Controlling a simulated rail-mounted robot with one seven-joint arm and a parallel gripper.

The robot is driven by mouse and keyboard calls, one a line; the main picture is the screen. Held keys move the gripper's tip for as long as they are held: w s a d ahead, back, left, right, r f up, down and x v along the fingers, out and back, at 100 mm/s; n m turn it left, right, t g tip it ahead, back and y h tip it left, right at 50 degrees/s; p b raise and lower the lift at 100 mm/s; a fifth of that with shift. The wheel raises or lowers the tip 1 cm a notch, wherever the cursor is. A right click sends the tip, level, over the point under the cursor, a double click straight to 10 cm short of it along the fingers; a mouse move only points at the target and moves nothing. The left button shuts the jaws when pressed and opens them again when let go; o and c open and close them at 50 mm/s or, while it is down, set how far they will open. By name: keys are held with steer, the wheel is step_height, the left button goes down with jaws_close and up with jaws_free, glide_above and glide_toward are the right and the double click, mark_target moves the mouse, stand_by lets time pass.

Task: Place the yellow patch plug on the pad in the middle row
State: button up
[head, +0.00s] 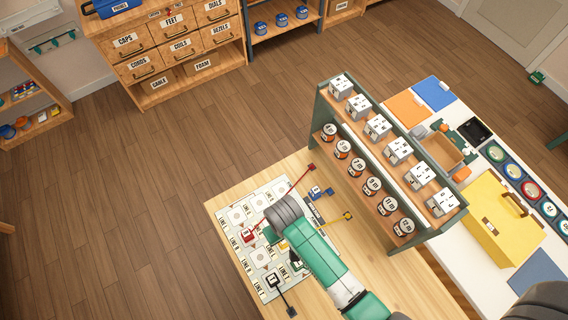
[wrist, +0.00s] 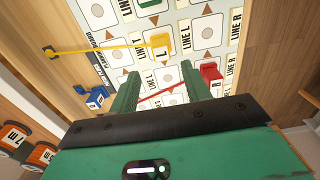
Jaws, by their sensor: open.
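The yellow patch plug (wrist: 161,44) sits on the pale printed board (wrist: 184,17) in the wrist view, just beyond my fingertips. Its top bears a dark letter mark. Its yellow cord (wrist: 105,49) runs left to an end on the wood. In the head view the cord's yellow end (head: 348,215) lies right of the board (head: 222,215), and my arm hides most of the plug. My gripper (wrist: 161,76) is open and empty above the board. The plug covers the board beneath it, so I cannot tell which pad it touches.
A red plug (wrist: 211,73) stands right of my fingers, its cord crossing between them. A blue plug (wrist: 93,97) lies at left. A black plug (head: 272,279) is at the board's front.

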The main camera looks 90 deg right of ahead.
step_height(320, 180, up, 3)
steer(key=shift+f, duration=0.2)
